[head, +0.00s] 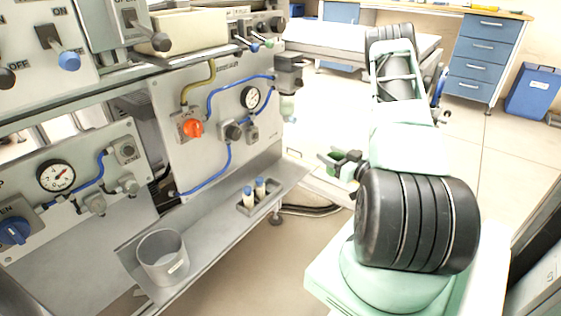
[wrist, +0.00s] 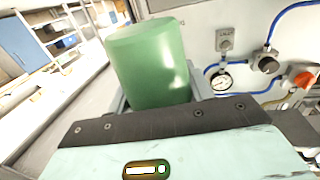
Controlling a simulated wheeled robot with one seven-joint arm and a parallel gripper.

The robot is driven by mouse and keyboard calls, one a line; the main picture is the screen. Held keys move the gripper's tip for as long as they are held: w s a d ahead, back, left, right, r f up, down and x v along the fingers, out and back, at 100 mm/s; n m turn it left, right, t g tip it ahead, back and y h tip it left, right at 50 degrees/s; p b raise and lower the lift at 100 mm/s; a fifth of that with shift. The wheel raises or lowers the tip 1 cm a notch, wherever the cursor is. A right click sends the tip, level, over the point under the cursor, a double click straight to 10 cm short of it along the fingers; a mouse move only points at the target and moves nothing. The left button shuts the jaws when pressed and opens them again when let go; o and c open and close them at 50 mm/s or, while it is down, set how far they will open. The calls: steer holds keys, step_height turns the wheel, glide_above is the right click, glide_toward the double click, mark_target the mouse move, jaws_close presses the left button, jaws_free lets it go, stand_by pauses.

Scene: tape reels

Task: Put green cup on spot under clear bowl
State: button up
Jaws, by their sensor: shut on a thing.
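The green cup (wrist: 152,65) fills the middle of the wrist view. My gripper (wrist: 160,98) is shut on it, with a grey finger showing on either side. The wrist picture appears upside down compared with the head view. In the head view, a pale clear bowl (head: 287,108) hangs below a grey fitting at the right end of the panel. I cannot make out a marked spot under the bowl.
A grey ledge (head: 214,228) runs below the panel, carrying a grey bin (head: 162,257) and a small holder with blue-capped vials (head: 254,192). Knobs, hoses and a gauge (head: 250,97) stick out from the panel. Open floor lies right of the ledge.

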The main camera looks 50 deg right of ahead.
steer(key=w+b, duration=0.1)
steer(key=w, duration=0.5)
steer(key=w+a+b, duration=0.1)
steer(key=w, duration=0.5)
steer(key=w+b, duration=0.2)
steer(key=w, duration=0.4)
steer(key=shift+w+a+f, duration=0.1)
steer(key=shift+w+a, duration=0.1)
steer(key=shift+a, duration=0.05)
steer(key=shift+s+f+b, duration=0.1)
steer(key=shift+f+b, duration=0.25)
steer(key=shift+f, duration=0.35)
step_height(320, 180, down, 6)
steer(key=b, duration=0.3)
steer(key=shift+r, duration=0.2)
steer(key=shift+w, duration=0.2)
steer(key=shift+r, duration=0.1)
steer(key=o, duration=0.9)
steer(key=shift+o, duration=0.3)
